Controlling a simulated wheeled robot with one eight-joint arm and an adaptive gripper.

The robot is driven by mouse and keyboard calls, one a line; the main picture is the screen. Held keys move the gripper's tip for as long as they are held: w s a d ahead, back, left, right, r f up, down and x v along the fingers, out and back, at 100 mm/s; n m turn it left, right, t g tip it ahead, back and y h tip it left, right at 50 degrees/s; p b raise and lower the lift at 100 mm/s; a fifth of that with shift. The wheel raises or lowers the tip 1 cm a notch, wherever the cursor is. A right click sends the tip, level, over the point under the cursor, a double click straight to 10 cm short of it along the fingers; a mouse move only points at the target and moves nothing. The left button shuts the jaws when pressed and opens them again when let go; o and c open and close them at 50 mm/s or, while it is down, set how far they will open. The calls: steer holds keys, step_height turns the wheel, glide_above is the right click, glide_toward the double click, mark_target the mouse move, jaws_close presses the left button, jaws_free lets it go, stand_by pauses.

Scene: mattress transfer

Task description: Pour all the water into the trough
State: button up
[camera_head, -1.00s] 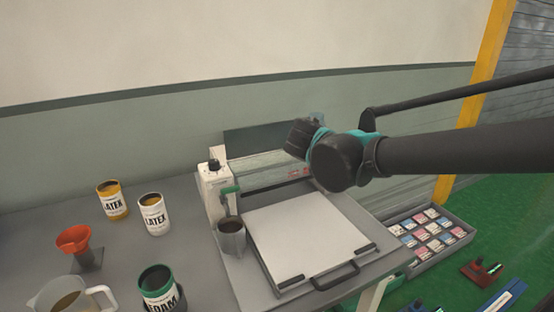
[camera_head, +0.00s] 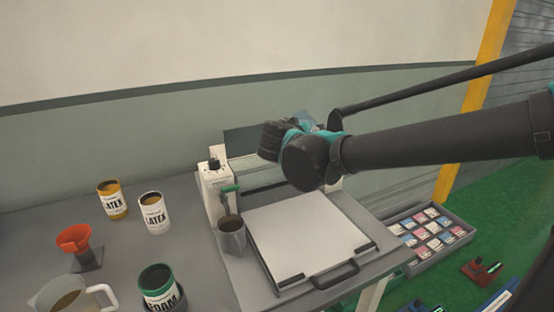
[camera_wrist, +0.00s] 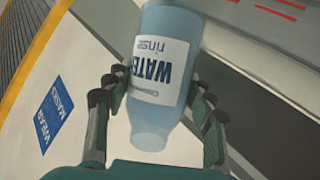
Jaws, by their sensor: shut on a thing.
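My gripper (camera_wrist: 155,125) is shut on a pale blue bottle (camera_wrist: 172,75) with a white label reading "WATER rinse". In the wrist view, one finger is on each side of the bottle and its narrow end points down the picture. In the head view, my wrist is above the back of the white bench machine (camera_head: 214,187), and only a bluish bit of the bottle (camera_head: 316,121) shows behind it. I take the trough to be the long part at the back of this machine, partly hidden by my wrist. The water level and any flow cannot be made out.
A white plate (camera_head: 305,237) with a dark handle lies in front of my wrist. A grey cup (camera_head: 231,238) stands at its left. Paint cans (camera_head: 154,213), a red funnel (camera_head: 73,238) and a jug (camera_head: 100,296) are further left. A tray of cards (camera_head: 400,250) is at right.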

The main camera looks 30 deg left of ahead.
steer(key=shift+a+n+h, duration=0.3)
steer(key=shift+n, duration=0.1)
steer(key=shift+s+a+n+t, duration=0.1)
steer(key=shift+a+n+t, duration=0.05)
steer(key=shift+n+t, duration=0.15)
steer(key=shift+f+n+h+p, duration=0.3)
steer(key=shift+n+h, duration=0.1)
steer(key=shift+n, duration=0.2)
stand_by(0.6)
steer(key=shift+d+f+n+t+h, duration=0.15)
steer(key=shift+f+n+t, duration=0.15)
steer(key=shift+f, duration=0.2)
steer(key=shift+d+f+n+t+h, duration=0.1)
steer(key=shift+f+n+t+h, duration=0.1)
steer(key=shift+f+n, duration=0.25)
steer(key=shift+f+n+t+p, duration=0.35)
steer(key=shift+n+p, duration=0.2)
steer(key=shift+n, duration=0.1)
stand_by(0.7)
steer(key=shift+d+r+n+t+h, duration=0.1)
steer(key=shift+r+n+t+h, duration=0.2)
steer(key=shift+n, duration=0.4)
stand_by(1.3)
steer(key=shift+a+r+n+t, duration=0.25)
steer(key=shift+a+r+n, duration=0.15)
steer(key=shift+n, duration=0.2)
stand_by(1.2)
